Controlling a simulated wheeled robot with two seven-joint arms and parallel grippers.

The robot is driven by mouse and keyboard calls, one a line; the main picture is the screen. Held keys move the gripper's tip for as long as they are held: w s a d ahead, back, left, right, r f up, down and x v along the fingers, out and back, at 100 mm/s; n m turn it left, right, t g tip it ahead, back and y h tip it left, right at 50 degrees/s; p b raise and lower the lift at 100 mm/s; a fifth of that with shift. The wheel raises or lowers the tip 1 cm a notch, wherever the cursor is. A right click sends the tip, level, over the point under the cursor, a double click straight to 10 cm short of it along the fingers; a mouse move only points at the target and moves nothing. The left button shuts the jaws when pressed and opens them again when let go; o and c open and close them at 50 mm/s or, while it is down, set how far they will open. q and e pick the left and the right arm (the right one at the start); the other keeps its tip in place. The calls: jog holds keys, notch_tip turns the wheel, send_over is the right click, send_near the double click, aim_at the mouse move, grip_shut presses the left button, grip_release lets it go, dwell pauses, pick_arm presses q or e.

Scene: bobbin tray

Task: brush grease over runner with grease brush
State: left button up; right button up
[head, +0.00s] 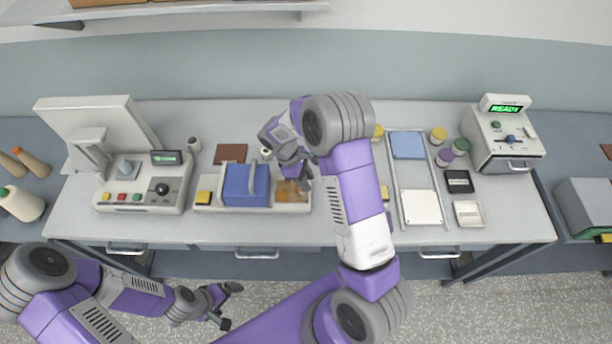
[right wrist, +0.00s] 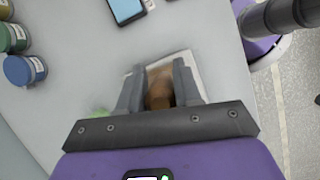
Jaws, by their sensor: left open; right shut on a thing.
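My right gripper (head: 296,178) points down over the right end of a white tray (head: 304,209) on the bench. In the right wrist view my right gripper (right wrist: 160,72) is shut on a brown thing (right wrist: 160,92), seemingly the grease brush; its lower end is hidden. A pale flat surface lies beneath it. An amber-brown patch (head: 291,191) shows under the gripper in the head view. I cannot tell the runner for certain or whether the brush touches it. My left gripper (head: 229,305) is open and empty, low in front of the bench.
A blue block (head: 246,186) with a pale handle sits in the tray's middle. A white machine (head: 138,198) stands left. Two rails with a blue plate (head: 407,145) and white plate (head: 421,207), several jars and a READY device (head: 503,140) stand right.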

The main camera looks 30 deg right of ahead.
jog(key=shift+w+d, duration=0.35)
jog(key=shift+w, duration=0.2)
jog(key=shift+w+d, duration=0.3)
jog(key=shift+w, duration=0.25)
dwell(0.3)
jog(key=shift+s+a+f, duration=0.1)
jog(key=shift+s+a, duration=0.45)
jog(key=shift+s, duration=0.4)
jog(key=shift+s+a, duration=0.55)
jog(key=shift+s, duration=0.35)
dwell(0.3)
